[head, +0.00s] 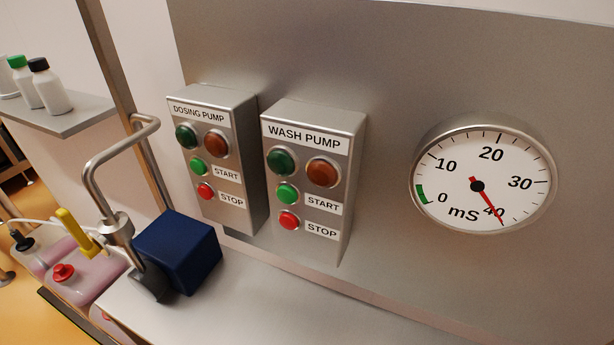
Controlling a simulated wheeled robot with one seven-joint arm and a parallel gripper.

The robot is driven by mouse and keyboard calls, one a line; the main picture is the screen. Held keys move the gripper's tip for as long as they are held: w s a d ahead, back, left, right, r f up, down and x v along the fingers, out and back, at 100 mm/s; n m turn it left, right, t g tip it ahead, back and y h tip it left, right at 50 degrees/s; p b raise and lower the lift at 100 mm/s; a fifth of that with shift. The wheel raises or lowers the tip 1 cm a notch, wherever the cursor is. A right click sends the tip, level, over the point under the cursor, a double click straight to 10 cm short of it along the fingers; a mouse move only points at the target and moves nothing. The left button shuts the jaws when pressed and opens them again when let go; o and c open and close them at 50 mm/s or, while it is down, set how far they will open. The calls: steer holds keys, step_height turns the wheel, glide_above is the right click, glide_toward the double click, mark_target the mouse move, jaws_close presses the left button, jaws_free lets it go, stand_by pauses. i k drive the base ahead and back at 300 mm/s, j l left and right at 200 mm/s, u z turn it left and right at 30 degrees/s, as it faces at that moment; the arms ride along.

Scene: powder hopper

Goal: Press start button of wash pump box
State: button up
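The wash pump box (342,160) is a grey metal box on the grey panel, labelled WASH PUMP. It has a large green lamp or button (281,161) and a large red-brown one (322,172) near the top. Below them is the small green start button (287,193), beside the START label (322,204). Under it is the small red stop button (289,221), beside the STOP label. The front face is unobstructed. My gripper does not show in this view.
A similar dosing pump box (246,150) stands just left. A round mS gauge (483,180) is on the right. A dark blue block (178,250) and a bent metal tube (95,170) are at lower left. Bottles (48,88) stand on a shelf (70,118).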

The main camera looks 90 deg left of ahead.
mark_target(286, 194)
steer(key=u, duration=1.75)
